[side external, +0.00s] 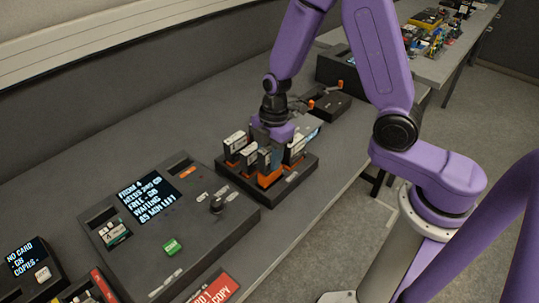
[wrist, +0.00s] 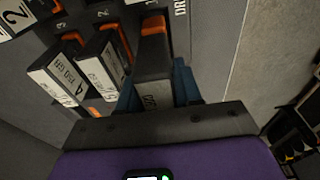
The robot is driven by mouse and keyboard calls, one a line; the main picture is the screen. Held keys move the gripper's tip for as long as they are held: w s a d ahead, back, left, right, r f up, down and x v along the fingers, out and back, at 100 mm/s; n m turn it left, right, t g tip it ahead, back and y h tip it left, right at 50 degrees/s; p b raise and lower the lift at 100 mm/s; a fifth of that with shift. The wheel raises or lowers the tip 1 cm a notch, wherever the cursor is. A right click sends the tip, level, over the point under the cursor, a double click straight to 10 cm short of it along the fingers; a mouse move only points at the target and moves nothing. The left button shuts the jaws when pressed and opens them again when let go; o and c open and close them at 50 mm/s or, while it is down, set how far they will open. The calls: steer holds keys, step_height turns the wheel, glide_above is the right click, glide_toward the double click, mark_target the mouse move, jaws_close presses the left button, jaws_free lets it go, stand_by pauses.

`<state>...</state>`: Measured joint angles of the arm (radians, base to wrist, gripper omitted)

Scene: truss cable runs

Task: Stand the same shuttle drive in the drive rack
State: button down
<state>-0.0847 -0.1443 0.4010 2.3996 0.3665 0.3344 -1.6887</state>
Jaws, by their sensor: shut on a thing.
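The drive rack (side external: 292,179) is a dark tray on the bench, holding several dark drives with white labels and orange parts. My gripper (side external: 273,143) is low over it, among the drives. In the wrist view, my gripper's blue fingers (wrist: 157,88) are shut on a dark shuttle drive (wrist: 153,62) with an orange end and a white label. The held drive is at the rack's right-hand row end in that view, beside two labelled drives (wrist: 98,62). Its lower end is hidden, so I cannot tell how deep it sits.
A large console (side external: 165,230) with a lit screen, a knob and a green button is left of the rack. A small screen box (side external: 30,270) reads "NO CARD". A red sign (side external: 213,292) lies at the bench's front. A dark box (side external: 328,106) is behind the rack.

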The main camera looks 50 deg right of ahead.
mark_target(269, 147)
steer(key=shift+f, duration=2.05)
stand_by(2.1)
steer(key=shift+c, duration=1.8)
jaws_free()
steer(key=shift+r, duration=3.7)
